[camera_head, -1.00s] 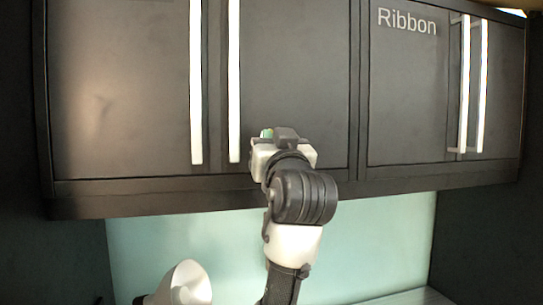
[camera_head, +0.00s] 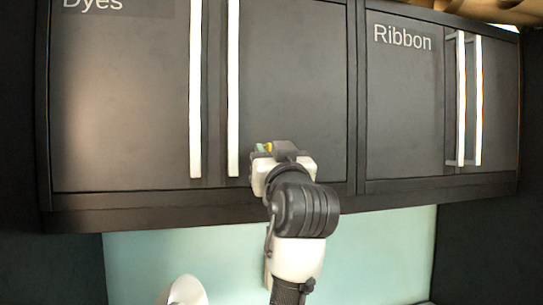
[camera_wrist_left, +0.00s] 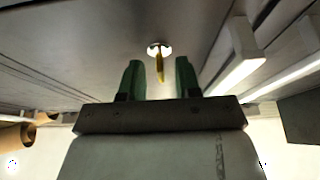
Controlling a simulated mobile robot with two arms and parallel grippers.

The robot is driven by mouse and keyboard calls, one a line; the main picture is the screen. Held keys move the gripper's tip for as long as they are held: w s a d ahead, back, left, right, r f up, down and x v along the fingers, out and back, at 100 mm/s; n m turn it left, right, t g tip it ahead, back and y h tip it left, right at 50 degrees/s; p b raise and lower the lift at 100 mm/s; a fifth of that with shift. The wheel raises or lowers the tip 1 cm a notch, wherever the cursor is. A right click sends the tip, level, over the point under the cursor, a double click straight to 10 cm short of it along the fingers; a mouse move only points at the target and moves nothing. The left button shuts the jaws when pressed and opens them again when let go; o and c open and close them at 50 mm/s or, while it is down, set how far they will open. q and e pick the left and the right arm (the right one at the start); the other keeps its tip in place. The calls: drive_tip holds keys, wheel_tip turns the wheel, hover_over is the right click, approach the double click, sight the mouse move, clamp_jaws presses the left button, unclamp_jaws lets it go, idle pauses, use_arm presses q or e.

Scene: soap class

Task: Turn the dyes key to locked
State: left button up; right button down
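The dyes cabinet (camera_head: 120,110) is dark, with its "Dyes" label at the top left of the head view. A yellow key (camera_wrist_left: 160,68) sticks out of a round, pale lock plate (camera_wrist_left: 152,50) on a door surface in the left wrist view. My left gripper (camera_wrist_left: 159,80) has green fingertips and is open, with the key in line with the gap between them. The fingers look apart from the key. In the head view my left gripper (camera_head: 262,149) is in front of the right-hand dyes door, near its lower edge, and hides the lock. My right gripper is not in view.
Two long white handles (camera_head: 233,90) run down the dyes doors, just left of my gripper. The ribbon cabinet (camera_head: 405,110) with its own white handles is to the right. A pale green wall (camera_head: 385,250) shows below the cabinets.

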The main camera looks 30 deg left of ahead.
use_arm(q)
drive_tip(key=b+v, duration=0.5)
drive_tip(key=v, duration=0.5)
drive_tip(key=shift+s+d, duration=0.3)
